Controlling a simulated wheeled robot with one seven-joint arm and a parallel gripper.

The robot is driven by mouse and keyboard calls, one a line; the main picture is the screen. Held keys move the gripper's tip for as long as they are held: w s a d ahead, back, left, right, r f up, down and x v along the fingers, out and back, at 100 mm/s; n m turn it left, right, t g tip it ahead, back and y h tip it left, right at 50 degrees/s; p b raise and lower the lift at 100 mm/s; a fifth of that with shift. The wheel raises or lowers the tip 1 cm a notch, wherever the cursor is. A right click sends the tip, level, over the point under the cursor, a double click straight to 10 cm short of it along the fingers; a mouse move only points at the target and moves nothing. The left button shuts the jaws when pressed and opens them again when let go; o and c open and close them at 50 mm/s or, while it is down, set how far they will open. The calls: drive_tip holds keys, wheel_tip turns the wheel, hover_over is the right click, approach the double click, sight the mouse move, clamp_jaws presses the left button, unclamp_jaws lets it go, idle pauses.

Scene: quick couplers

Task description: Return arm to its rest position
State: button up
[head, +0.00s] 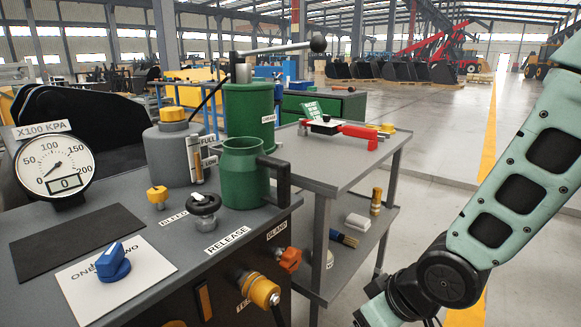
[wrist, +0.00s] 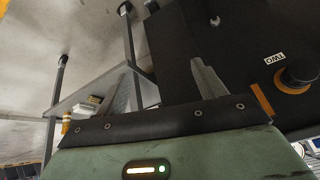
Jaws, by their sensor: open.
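My arm (head: 510,195) shows at the right of the head view, pale green with black panels, bent down to a black joint near the bottom edge. Its end is cut off there, so the fingertips do not show in that view. In the wrist view my gripper (wrist: 166,78) is open, its two grey fingers apart with nothing between them. The fingers point toward the dark side of the bench and the cart's legs. My gripper appears clear of the cart and bench, low in front of them.
The dark bench (head: 190,255) at left carries a gauge (head: 55,168), a green mug (head: 240,172), a blue knob (head: 112,262) and a grey can. An orange knob (head: 289,259) juts from its front. A grey cart (head: 330,165) stands beside it, holding a red tool. Open floor lies right.

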drive_tip(key=s+d+r+n+g+h, duration=0.1)
drive_tip(key=s+r+g+h, duration=0.1)
drive_tip(key=s+r, duration=0.35)
drive_tip(key=s+r+g+h, duration=0.1)
drive_tip(key=s+r+g, duration=0.15)
drive_tip(key=s, duration=0.65)
wheel_tip(320, 180, up, 26)
drive_tip(key=p, duration=2.5)
drive_tip(key=shift+d+t, duration=0.25)
drive_tip(key=shift+t, duration=0.1)
drive_tip(key=shift+s+f, duration=0.1)
